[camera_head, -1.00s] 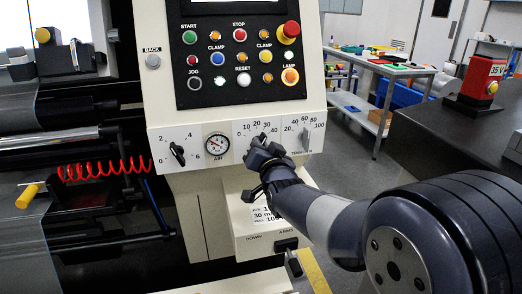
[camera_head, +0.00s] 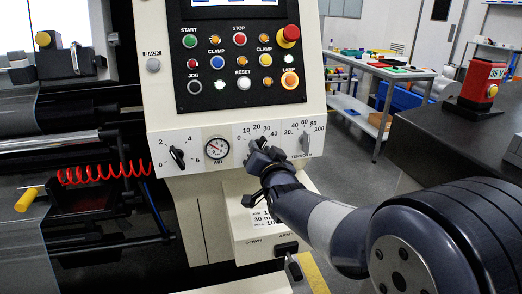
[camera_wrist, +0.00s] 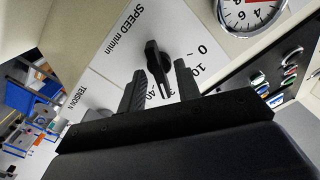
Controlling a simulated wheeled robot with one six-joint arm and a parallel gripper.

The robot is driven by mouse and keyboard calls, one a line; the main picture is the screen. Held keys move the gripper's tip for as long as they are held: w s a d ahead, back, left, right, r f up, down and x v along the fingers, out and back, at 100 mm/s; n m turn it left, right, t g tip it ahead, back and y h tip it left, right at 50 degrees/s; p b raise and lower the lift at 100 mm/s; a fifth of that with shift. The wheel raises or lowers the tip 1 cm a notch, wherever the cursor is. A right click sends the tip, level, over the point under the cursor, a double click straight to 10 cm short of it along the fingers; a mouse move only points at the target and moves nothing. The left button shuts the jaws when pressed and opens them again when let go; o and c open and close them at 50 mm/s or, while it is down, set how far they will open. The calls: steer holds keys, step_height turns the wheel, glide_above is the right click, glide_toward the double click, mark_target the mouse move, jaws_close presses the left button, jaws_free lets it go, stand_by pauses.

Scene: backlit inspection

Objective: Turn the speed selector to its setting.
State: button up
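The speed selector is a black pointer knob (camera_wrist: 157,65) on the white "SPEED m/min" plate, with a scale from 0 to 40. In the wrist view its lower end points near the 30 and 40 marks; the exact reading is hard to tell. My gripper (camera_wrist: 159,88) is open, with one finger on each side of the knob and visible gaps to it. In the head view my gripper (camera_head: 262,160) is at the plate, partly hiding the knob (camera_head: 257,145). A card (camera_head: 262,220) below, partly covered by my arm, reads "30 m".
A tension dial (camera_head: 305,143) is close to the right, an air gauge (camera_head: 216,149) and another black knob (camera_head: 178,155) to the left. Buttons and a red emergency stop (camera_head: 288,36) are above. A red box marked 35 V (camera_head: 483,82) stands on the dark bench.

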steer(key=s+d, duration=0.2)
steer(key=s, duration=0.8)
steer(key=shift+s, duration=0.15)
steer(key=w+a, duration=0.2)
steer(key=w, duration=0.8)
steer(key=shift+w, duration=0.35)
